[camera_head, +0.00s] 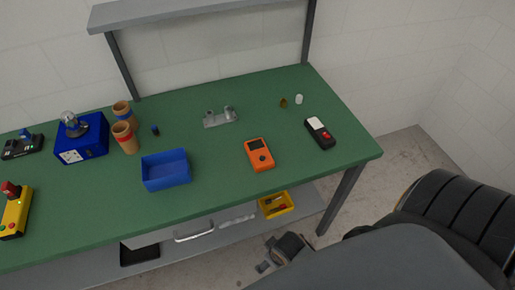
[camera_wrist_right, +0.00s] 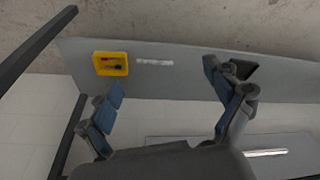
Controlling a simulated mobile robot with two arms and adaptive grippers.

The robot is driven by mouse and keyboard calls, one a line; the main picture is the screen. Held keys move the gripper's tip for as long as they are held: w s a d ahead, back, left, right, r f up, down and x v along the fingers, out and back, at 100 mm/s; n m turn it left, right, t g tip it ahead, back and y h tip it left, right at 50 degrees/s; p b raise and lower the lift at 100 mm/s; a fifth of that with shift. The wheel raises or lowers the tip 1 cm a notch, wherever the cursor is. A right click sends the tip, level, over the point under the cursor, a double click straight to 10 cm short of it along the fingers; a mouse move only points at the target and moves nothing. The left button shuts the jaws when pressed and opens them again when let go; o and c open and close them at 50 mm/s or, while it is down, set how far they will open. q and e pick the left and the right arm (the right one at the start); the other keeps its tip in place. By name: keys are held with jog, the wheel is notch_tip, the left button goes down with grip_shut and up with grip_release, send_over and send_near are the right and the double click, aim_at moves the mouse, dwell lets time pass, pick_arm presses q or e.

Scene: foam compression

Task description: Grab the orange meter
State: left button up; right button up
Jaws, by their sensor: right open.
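The orange meter (camera_head: 259,154) lies on the green table (camera_head: 215,185) towards its front right, with a dark screen and a dark round dial on its face. My right gripper (camera_wrist_right: 163,80) is open and empty in the right wrist view, its two blue-padded fingers spread wide. In the head view it shows partly beside my dark arm, in front of the table and apart from the meter. The meter is not visible in the right wrist view. My left gripper is in neither view.
A black device (camera_head: 320,133) with a red button lies right of the meter. A blue bin (camera_head: 165,170) stands to its left and a metal bracket (camera_head: 220,117) behind. A yellow tray (camera_head: 276,205) sits on the lower shelf (camera_wrist_right: 185,60). Green table is clear around the meter.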

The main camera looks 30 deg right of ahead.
jog(key=w+d+r+m+t+p, duration=0.1)
jog(key=w+r+t+p, duration=0.15)
jog(key=r, duration=0.65)
jog(key=w+r+t+p, duration=0.1)
jog(key=w+r+p, duration=0.15)
jog(key=r, duration=0.75)
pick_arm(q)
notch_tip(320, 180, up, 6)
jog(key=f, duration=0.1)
pick_arm(e)
jog(key=m+t+h+b, duration=0.3)
jog(key=m+t+b, duration=0.1)
jog(key=t+b, duration=0.25)
send_near(263, 158)
jog(key=x, duration=0.7)
jog(key=shift+f+p, duration=0.3)
jog(key=shift+f, duration=0.15)
jog(key=shift+w, duration=0.4)
jog(key=b+x, duration=0.4)
jog(key=shift+r, duration=0.1)
jog(key=shift+w+d, duration=0.15)
jog(key=shift+w, duration=0.4)
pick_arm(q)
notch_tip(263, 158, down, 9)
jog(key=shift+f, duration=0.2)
pick_arm(e)
jog(key=shift+s, duration=0.1)
